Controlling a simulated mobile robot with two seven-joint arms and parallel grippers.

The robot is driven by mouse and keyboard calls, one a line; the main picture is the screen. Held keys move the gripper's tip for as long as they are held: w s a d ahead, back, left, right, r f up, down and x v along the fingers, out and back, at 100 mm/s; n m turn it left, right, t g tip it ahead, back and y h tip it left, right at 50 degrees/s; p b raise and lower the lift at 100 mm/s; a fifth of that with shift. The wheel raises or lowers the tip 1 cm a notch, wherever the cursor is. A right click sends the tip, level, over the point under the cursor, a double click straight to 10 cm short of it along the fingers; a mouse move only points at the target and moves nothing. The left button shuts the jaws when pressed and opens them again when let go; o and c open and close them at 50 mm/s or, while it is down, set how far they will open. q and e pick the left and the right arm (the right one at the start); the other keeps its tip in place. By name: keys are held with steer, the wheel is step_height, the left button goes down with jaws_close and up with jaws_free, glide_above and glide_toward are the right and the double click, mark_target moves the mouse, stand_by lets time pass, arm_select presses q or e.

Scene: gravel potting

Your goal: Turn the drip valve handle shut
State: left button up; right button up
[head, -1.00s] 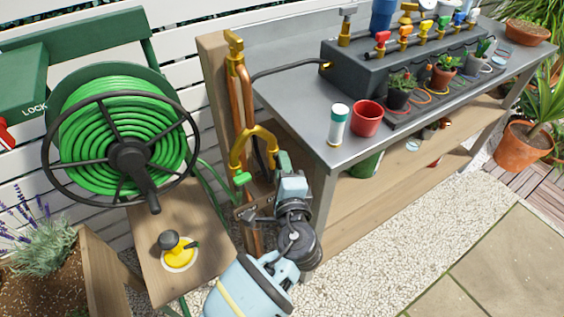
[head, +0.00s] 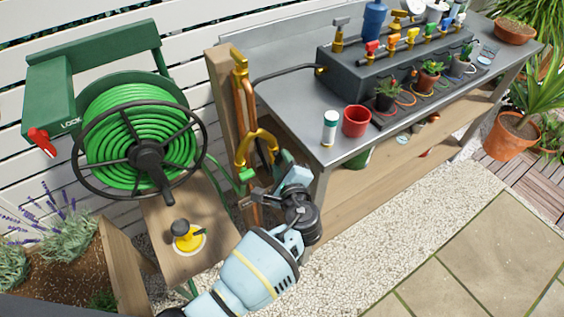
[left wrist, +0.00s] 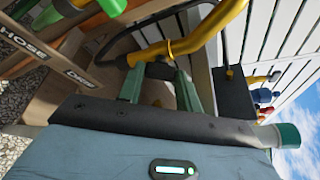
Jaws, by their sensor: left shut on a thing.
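My left gripper (head: 274,166) is at the brass forked pipe (head: 258,138) on the wooden post, beside the workbench. In the left wrist view its two green fingers (left wrist: 158,78) stand either side of a dark handle (left wrist: 159,70) just under the yellow brass pipe (left wrist: 205,35), by the DRIP label (left wrist: 82,77). The gripper is shut on this drip valve handle, which the fingers partly cover; its exact angle is hard to tell. The green hose valve handle (head: 246,174) is on the other branch, clear of the fingers. My right gripper is not in view.
A green hose reel (head: 128,96) stands left of the post, above a wooden shelf with a yellow-and-black fitting (head: 186,236). The grey workbench (head: 300,112) on the right carries a white bottle (head: 330,128), a red pot (head: 356,121) and a black valve box (head: 345,75).

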arm_select(q)
steer(key=o, duration=1)
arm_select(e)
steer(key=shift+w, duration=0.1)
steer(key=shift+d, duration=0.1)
